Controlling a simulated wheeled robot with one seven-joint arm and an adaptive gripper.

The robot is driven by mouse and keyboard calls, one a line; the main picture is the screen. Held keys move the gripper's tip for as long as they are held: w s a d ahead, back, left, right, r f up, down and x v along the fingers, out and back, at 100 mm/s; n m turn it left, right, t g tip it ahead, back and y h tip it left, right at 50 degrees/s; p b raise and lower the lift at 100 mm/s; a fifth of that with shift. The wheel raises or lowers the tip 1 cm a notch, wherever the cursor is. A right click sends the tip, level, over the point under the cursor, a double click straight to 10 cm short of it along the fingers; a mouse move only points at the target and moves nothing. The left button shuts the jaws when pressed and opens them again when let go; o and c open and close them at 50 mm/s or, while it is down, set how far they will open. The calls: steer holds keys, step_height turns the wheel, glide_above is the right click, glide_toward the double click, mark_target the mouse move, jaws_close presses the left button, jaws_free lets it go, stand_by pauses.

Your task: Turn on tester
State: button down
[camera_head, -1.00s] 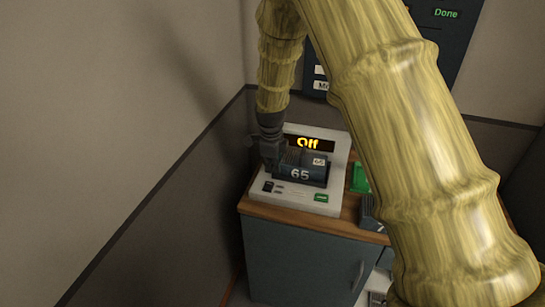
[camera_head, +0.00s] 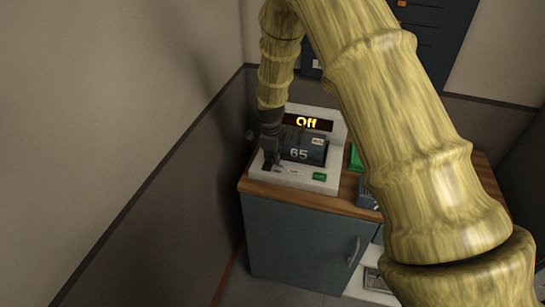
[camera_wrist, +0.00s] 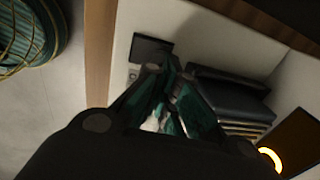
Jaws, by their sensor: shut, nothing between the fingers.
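The tester (camera_head: 333,128) is a pale console on the cabinet top, and its display (camera_head: 308,123) reads "Off" in yellow. A dark module marked 65 (camera_head: 305,152) sits in it. A green label or button (camera_head: 319,177) is on its front right. My gripper (camera_head: 271,163) is shut and empty, pointing down over the front left of the tester, and hides controls there. In the wrist view, my fingertips (camera_wrist: 165,70) are beside a dark rectangular control (camera_wrist: 150,50) on the pale panel (camera_wrist: 200,25). I cannot tell whether they touch it. The module (camera_wrist: 230,100) is right of the fingers.
The tester stands on a cabinet (camera_head: 290,240) with a wooden top (camera_head: 300,198), close to the left wall. A green object (camera_head: 355,158) and a dark module (camera_head: 367,193) are right of the tester. A dark wall board (camera_head: 445,35) is behind. My arm hides part of the right side.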

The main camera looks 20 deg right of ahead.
mark_target(272, 166)
steer(key=shift+w+d+f+g, duration=0.1)
steer(key=shift+d+f+g, duration=0.05)
steer(key=shift+f+g, duration=0.25)
steer(key=shift+r, duration=0.15)
steer(key=shift+s+a+r+p, duration=0.2)
steer(key=shift+s+a+p, duration=0.3)
steer(key=shift+s, duration=0.15)
steer(key=shift+r, duration=0.1)
steer(key=r+p, duration=0.2)
steer(key=r, duration=0.2)
steer(key=shift+w+d+r+p, duration=0.15)
steer(key=shift+w+d+p, duration=0.1)
steer(key=shift+p, duration=0.15)
steer(key=shift+w+r+b, duration=0.1)
steer(key=shift+b, duration=0.45)
step_height(272, 166, up, 9)
steer(key=b, duration=0.2)
steer(key=shift+w+d+b, duration=0.25)
steer(key=shift+w+b, duration=0.15)
